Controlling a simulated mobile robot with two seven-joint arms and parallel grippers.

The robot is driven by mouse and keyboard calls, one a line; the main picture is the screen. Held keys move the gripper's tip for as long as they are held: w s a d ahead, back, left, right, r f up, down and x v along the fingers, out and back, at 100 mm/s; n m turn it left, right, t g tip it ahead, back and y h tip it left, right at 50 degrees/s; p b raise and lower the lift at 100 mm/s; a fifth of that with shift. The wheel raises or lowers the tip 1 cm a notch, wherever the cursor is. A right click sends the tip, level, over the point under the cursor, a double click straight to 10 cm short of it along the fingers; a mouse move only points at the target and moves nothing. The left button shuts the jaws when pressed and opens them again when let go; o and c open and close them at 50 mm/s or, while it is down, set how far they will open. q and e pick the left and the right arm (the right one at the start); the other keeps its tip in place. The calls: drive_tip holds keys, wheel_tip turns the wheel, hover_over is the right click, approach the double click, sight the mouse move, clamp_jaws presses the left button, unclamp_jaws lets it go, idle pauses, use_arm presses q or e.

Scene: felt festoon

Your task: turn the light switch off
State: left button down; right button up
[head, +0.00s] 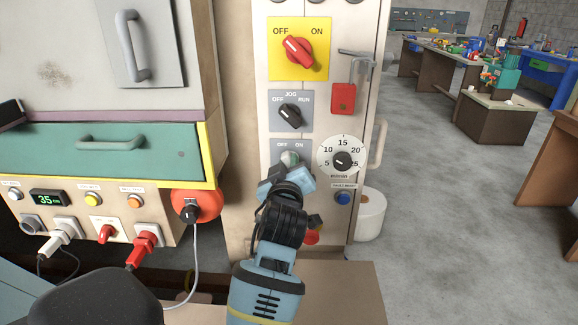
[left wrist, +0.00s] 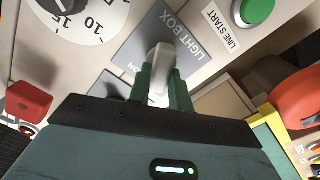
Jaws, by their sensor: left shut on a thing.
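The light switch is a pale lever (left wrist: 159,55) on a grey plate (left wrist: 176,32) marked LIGHT BOX in the left wrist view. In the head view the plate (head: 276,146) reads OFF on the left and ON on the right, low on the pale panel. My left gripper (head: 289,168) is at this plate, its two green fingers shut on the lever, one on each side; they show in the left wrist view (left wrist: 160,88). My right gripper is not in view.
Above the plate are the black JOG/RUN knob (head: 290,116) and red rotary switch (head: 298,51). The m/min dial (head: 342,157), blue button (head: 343,198) and red padlock (head: 343,98) are close on the right. A green drawer (head: 110,150) stands left. Open floor lies right.

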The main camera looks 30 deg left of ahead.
use_arm(q)
drive_tip(key=c, duration=1.3)
unclamp_jaws()
drive_tip(key=shift+s, duration=0.15)
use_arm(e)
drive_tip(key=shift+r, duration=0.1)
